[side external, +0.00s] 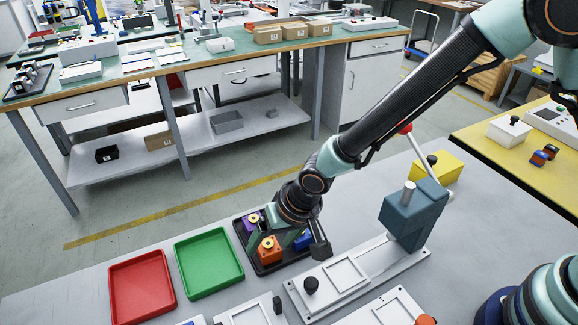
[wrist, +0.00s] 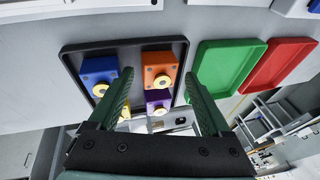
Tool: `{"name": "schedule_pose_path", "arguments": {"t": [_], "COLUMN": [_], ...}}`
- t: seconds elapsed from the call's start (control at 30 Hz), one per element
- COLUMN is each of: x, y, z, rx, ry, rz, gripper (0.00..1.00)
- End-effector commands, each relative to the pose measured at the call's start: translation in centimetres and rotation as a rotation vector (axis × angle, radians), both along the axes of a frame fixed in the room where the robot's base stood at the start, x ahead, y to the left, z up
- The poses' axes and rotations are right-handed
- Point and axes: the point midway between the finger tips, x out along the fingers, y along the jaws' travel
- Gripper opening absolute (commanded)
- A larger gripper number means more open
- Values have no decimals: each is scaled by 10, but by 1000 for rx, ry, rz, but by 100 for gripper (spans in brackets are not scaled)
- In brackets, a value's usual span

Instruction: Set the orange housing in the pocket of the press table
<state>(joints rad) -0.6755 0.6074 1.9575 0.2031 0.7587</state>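The orange housing (side external: 270,252), a block with a brass-coloured ring on top, sits in a black tray (side external: 242,238) in the side view. In the wrist view the orange housing (wrist: 160,60) lies ahead of and between my fingertips, with purple and blue housings around it. My gripper (wrist: 159,78) is open and empty; in the side view my gripper (side external: 293,240) hangs over the tray. I cannot tell whether a finger touches a housing. The press table (side external: 343,272) is a pale plate with an empty-looking square pocket, right of the tray, before the blue-grey press (side external: 412,215).
A green tray (side external: 208,263) and a red tray (side external: 141,288) lie left of the black tray. The press has a lever with a red ball (side external: 406,129). A black knob (side external: 311,285) stands on the press plate's left. Pale fixtures (side external: 390,308) lie at the front edge.

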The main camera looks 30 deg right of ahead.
Motion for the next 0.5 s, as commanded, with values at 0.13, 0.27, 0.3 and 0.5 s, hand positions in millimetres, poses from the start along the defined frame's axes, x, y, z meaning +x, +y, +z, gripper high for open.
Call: {"name": "schedule_pose_path", "arguments": {"t": [0.13,0.27,0.3,0.5], "x": [0,0,0,-3], "y": [0,0,0,-2], "z": [0,0,-1,11], "rx": [0,0,0,3], "ry": [0,0,0,-3], "rz": [0,0,0,0], "gripper": [84,84,84,84]}}
